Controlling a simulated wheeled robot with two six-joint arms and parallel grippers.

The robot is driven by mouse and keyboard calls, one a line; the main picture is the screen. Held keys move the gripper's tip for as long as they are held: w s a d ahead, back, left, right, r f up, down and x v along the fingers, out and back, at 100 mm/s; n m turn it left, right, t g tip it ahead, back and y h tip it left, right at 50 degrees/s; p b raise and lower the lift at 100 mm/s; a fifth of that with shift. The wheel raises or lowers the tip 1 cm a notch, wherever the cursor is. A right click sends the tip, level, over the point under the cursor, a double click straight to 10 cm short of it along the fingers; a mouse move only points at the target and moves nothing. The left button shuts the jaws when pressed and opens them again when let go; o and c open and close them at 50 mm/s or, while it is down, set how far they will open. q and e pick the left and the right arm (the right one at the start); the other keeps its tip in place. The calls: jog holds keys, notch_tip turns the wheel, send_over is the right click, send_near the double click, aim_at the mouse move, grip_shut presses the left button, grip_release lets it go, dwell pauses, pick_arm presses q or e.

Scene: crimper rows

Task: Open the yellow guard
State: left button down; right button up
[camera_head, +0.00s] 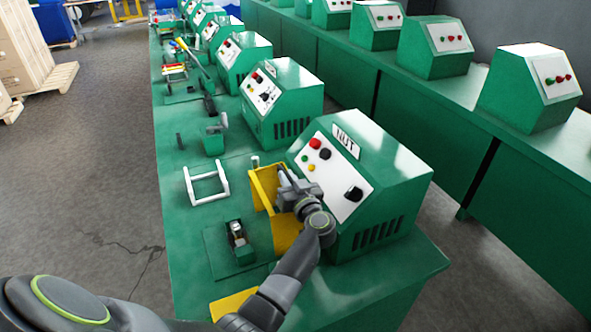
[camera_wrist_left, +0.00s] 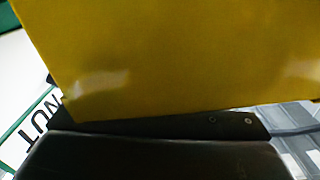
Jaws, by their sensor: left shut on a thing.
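The yellow guard (camera_head: 284,231) stands upright on the green bench, close to the front of the nearest green control box marked "NUT". In the left wrist view the guard (camera_wrist_left: 180,60) is a broad yellow panel filling most of the picture. My left gripper (camera_head: 283,178) is shut on the guard's upper part, on the side facing the control box. Its dark fingers (camera_wrist_left: 150,140) lie against the panel's edge in the wrist view, and the fingertips are partly hidden. The small crimper (camera_head: 238,240) on its green base is uncovered, left of the guard. My right gripper is out of view.
The control box (camera_head: 395,180) with red, black and green buttons stands right of my gripper. A white frame (camera_head: 207,185) stands left of the guard. A yellow patch (camera_head: 232,303) lies at the near bench edge. More green boxes line both benches.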

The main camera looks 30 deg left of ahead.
pick_arm(q)
jog(key=shift+s+a+r, duration=0.1)
jog(key=shift+s+a, duration=0.15)
jog(key=shift+s, duration=0.05)
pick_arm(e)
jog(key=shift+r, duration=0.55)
pick_arm(q)
jog(key=c, duration=1.5)
grip_release()
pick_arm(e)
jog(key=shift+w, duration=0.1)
pick_arm(q)
jog(key=shift+n+p, duration=0.3)
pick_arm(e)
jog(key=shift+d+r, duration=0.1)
